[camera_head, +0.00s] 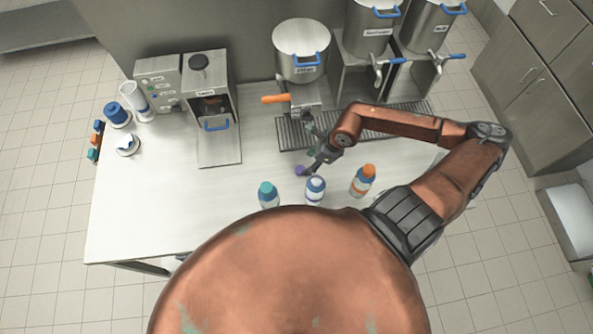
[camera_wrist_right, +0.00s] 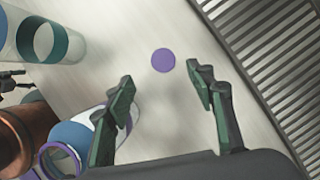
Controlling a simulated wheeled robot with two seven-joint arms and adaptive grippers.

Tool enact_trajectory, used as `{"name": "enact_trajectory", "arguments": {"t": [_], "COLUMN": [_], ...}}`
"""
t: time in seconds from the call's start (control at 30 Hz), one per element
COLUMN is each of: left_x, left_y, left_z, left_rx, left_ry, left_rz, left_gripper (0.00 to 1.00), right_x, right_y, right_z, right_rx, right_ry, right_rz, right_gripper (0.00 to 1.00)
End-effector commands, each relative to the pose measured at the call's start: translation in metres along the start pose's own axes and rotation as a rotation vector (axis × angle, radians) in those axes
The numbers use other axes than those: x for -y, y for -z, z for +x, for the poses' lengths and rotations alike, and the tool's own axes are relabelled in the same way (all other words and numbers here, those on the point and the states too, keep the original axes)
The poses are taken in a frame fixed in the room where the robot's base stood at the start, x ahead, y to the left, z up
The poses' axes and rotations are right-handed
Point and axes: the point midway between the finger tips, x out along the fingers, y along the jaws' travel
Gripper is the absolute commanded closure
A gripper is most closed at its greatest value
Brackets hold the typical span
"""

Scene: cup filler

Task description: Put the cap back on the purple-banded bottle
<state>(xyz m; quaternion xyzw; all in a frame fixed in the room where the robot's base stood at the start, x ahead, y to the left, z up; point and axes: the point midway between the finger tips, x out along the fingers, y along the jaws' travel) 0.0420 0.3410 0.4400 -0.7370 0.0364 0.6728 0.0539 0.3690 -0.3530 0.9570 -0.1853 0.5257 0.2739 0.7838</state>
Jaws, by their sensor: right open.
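The purple cap (camera_head: 300,170) lies flat on the table, apart from the bottles. In the right wrist view the cap (camera_wrist_right: 163,60) shows as a purple disc, ahead of the fingertips and between their lines. The purple-banded bottle (camera_head: 315,190) stands upright near the table's front edge; its uncapped, purple-rimmed mouth shows in the wrist view (camera_wrist_right: 60,158), beside one finger. My right gripper (camera_head: 310,166) is open and empty close to the cap; its two spread fingers fill the lower middle of the wrist view (camera_wrist_right: 160,95). Dark parts at that view's left edge may be my left gripper.
A teal-capped bottle (camera_head: 268,195) stands left of the purple-banded one and an orange-capped bottle (camera_head: 363,181) right of it. Behind are a slotted drip tray (camera_head: 292,134), a steel dispenser (camera_head: 301,55) and an open-fronted machine (camera_head: 215,100). The table's left front is clear.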

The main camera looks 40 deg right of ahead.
Motion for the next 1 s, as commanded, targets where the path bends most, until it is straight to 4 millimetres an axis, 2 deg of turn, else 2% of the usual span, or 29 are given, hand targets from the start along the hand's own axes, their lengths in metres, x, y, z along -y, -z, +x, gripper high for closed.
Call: {"name": "enact_trajectory", "arguments": {"t": [0.23, 0.5, 0.77, 0.87, 1.0], "left_x": [0.0, -0.001, -0.001, 0.0, 0.0], "left_y": [0.005, 0.006, 0.006, 0.006, 0.007], "left_z": [-0.001, -0.003, -0.003, -0.006, -0.013], "left_rx": [-0.006, -0.007, -0.007, -0.007, -0.008], "left_ry": [0.0, -0.001, -0.001, -0.001, -0.001], "left_rz": [0.002, 0.002, 0.001, 0.001, 0.001], "left_gripper": [0.23, 0.23, 0.23, 0.23, 0.23], "right_x": [0.0, 0.0, 0.0, 0.001, 0.004], "right_y": [-0.002, -0.002, -0.001, -0.001, 0.002], "right_z": [0.002, 0.026, 0.027, 0.034, 0.055], "right_rx": [0.003, 0.004, 0.004, 0.005, 0.006], "right_ry": [-0.002, -0.003, -0.003, -0.004, -0.004], "right_rz": [0.001, 0.002, 0.001, 0.003, 0.004], "right_gripper": [0.5, 0.5, 0.5, 0.5, 0.5]}}
